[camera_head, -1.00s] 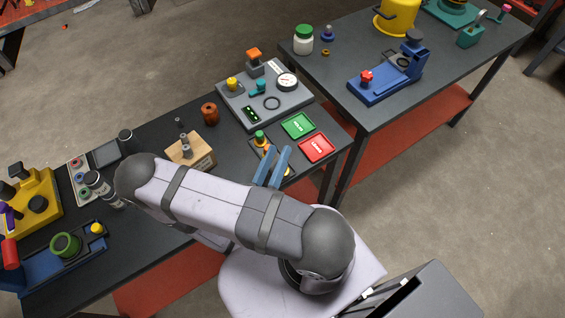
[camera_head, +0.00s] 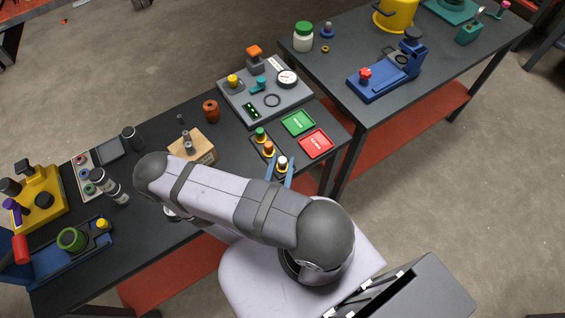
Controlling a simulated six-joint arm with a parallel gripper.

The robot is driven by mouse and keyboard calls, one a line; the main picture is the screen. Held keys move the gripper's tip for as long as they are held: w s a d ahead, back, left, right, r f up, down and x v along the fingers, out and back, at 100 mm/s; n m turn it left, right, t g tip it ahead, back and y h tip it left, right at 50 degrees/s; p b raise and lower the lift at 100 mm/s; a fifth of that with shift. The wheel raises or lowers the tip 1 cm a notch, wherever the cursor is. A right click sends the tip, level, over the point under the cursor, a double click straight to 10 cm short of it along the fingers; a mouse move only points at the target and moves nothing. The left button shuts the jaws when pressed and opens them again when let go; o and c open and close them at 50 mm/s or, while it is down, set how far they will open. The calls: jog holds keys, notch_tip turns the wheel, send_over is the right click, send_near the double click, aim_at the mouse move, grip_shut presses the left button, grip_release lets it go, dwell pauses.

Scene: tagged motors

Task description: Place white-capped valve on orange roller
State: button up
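The white-capped valve (camera_head: 282,162) stands at the near end of a small dark rack (camera_head: 254,144), in line with a green-capped valve (camera_head: 260,133) and an orange-capped one (camera_head: 268,149). My gripper (camera_head: 280,168) has two blue fingers, set apart at the white-capped valve, one on either side of it in the picture. A gap seems to show around the cap; the valve's lower part is hidden. A rust-orange roller (camera_head: 211,111), spool-shaped, stands upright to the upper left, near the grey panel. My arm hides part of the table's front.
A green tray (camera_head: 298,123) and a red tray (camera_head: 316,143) lie right of the rack. A wooden block (camera_head: 192,149) with metal posts stands to its left. The grey instrument panel (camera_head: 292,101) is behind. A second table (camera_head: 400,110) adjoins on the right.

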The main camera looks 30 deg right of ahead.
aim_at(285, 152)
jog(key=shift+b+x, duration=0.35)
jog(key=shift+x, duration=2)
jog(key=shift+r, duration=0.1)
grip_shut()
